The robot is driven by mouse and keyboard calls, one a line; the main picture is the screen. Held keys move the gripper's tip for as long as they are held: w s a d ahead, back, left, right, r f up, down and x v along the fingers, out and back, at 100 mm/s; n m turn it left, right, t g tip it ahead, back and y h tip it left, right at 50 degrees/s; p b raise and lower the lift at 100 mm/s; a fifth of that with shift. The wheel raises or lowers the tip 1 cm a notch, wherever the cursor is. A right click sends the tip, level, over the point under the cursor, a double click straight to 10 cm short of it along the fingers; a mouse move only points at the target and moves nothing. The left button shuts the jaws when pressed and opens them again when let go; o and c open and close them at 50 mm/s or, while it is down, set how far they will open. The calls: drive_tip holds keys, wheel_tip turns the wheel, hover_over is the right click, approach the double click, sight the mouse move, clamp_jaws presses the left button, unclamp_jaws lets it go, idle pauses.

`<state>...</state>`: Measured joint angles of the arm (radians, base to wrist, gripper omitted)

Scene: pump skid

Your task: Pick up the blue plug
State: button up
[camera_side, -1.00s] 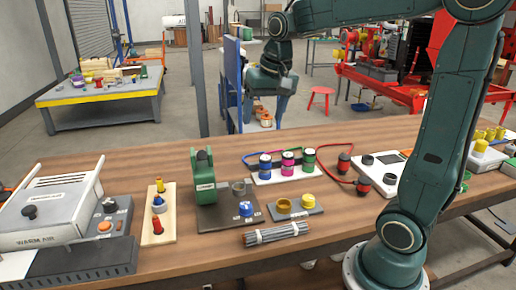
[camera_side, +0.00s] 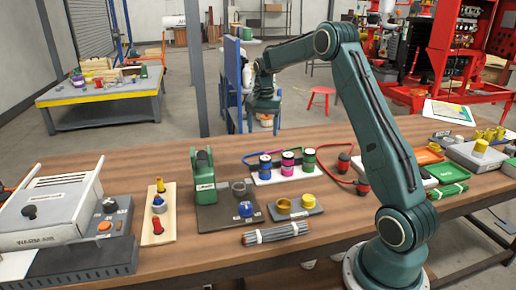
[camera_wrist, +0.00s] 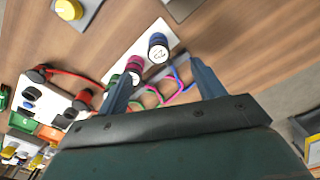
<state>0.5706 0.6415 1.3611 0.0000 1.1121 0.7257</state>
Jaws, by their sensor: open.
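Another blue piece (camera_side: 158,204) sits on a cream board at the left. A blue-banded cylinder (camera_side: 265,167) stands at the left of a row on a white strip; it shows in the wrist view (camera_wrist: 158,48). I cannot tell which is the blue plug. My gripper (camera_side: 265,118) is above and behind the row in the side view. In the wrist view it (camera_wrist: 162,85) is open and empty, fingers apart below the blue-banded cylinder.
Magenta (camera_side: 288,164) and green (camera_side: 309,161) cylinders stand beside the blue-banded one, with coloured loops behind. A red cable (camera_side: 332,176) lies to their right. Yellow pieces (camera_side: 283,206) sit on a grey plate. A rod bundle (camera_side: 275,233) lies near the front edge.

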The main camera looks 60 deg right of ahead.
sight(265, 158)
drive_tip(key=d+f+m, duration=0.1)
drive_tip(key=d+f, duration=0.1)
drive_tip(key=shift+w+d+f, duration=0.15)
drive_tip(key=shift+d+f, duration=0.1)
drive_tip(key=shift+f, duration=0.05)
drive_tip(key=shift+f, duration=0.1)
drive_tip(key=shift+f, duration=4.2)
drive_tip(key=shift+f, duration=2.55)
drive_tip(key=c, duration=1.2)
